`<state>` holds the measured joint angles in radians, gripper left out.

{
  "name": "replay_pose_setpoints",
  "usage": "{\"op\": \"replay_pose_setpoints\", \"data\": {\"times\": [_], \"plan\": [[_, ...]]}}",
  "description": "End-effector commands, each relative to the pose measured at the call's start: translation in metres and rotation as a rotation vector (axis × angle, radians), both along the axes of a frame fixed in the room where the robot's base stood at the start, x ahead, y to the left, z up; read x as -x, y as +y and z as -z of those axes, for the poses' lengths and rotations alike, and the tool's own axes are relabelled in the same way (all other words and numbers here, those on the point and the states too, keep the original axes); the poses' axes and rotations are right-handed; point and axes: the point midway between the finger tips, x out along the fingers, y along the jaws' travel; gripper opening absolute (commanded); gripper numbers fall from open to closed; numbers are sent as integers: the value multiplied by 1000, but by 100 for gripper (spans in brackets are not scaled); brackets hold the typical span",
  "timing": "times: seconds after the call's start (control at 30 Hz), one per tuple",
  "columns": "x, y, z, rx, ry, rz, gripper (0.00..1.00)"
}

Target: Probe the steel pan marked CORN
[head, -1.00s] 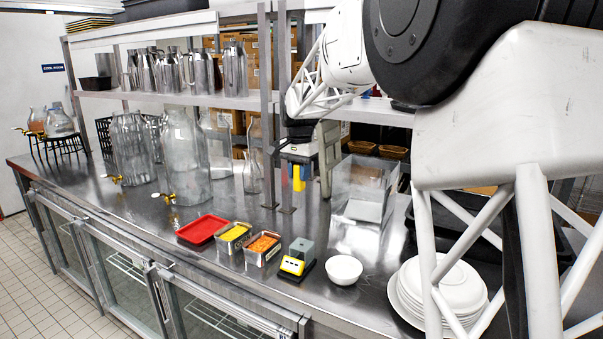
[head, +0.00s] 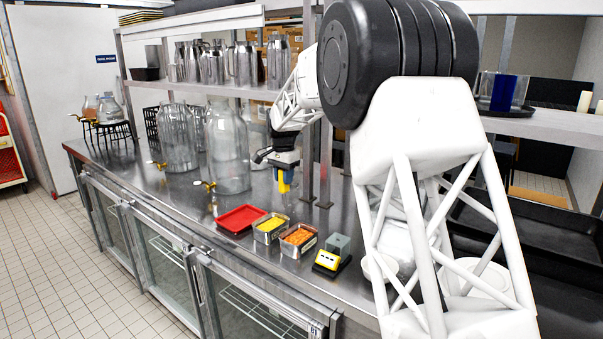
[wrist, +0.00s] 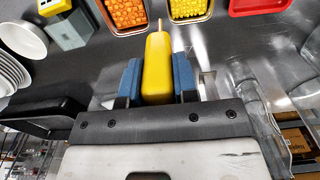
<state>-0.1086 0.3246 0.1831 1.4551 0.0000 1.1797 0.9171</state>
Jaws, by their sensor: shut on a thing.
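A steel pan of yellow food, like corn (head: 265,238), stands on the counter between a red tray (head: 236,219) and a steel pan of orange pieces (head: 293,250). The pans' markings are too small to read. My gripper (head: 284,186) is shut on a yellow probe (wrist: 157,68), held above and behind the two pans. In the wrist view the probe's thin metal tip points towards the gap between the pan of orange pieces and the pan of yellow food (wrist: 190,19). The tip looks clear of both pans.
A yellow-and-black stand (head: 328,261) with a grey block (head: 339,244) sits right of the pans. Large glass dispensers (head: 228,150) stand back left. My arm partly hides white plates (head: 480,278) at right. Bare counter lies behind the pans.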

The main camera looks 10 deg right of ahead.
Motion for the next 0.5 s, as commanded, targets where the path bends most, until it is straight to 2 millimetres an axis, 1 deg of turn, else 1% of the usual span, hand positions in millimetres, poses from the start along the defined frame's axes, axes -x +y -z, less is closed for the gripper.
{"op": "replay_pose_setpoints", "data": {"times": [0.03, 0.2, 0.33, 0.5], "plan": [[-6, 10, 5, 0, 0, -2, 3], [-20, 33, 17, 0, 0, -2, 3], [-26, 44, 22, 0, -1, -1, 3], [-29, 49, 26, 0, -1, -1, 3]]}}
